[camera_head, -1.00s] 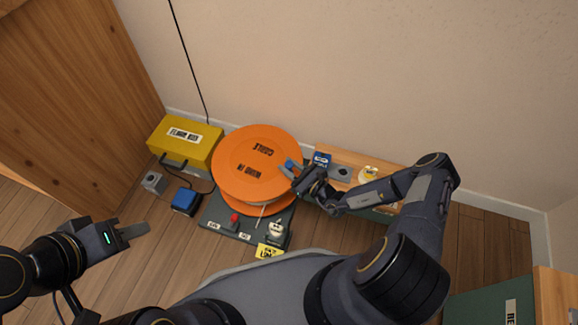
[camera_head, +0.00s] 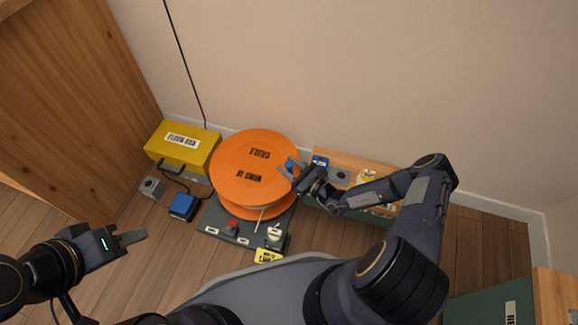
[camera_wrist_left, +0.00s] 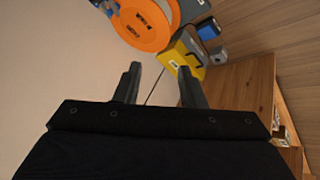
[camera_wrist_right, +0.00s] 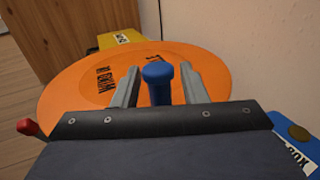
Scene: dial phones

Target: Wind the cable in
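The orange cable reel (camera_head: 236,184), with printed black text on its top disc, stands on a dark base plate (camera_head: 222,230) against the wall. A blue knob (camera_wrist_right: 158,84) rises from the disc near its right edge. My right gripper (camera_head: 291,166) is at the knob; in the right wrist view its fingers stand on either side of it, open with narrow gaps. A thin black cable (camera_head: 184,60) runs down the wall behind the yellow case. My left gripper (camera_head: 135,238) is open and empty at the lower left, away from the reel, which also shows in the left wrist view (camera_wrist_left: 142,24).
A yellow case (camera_head: 182,148), a blue box (camera_head: 182,206) and a small grey block (camera_head: 152,187) stand left of the reel. A red lever (camera_head: 232,223) is on the base plate. A low wooden unit (camera_head: 340,157) lies under my right arm.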

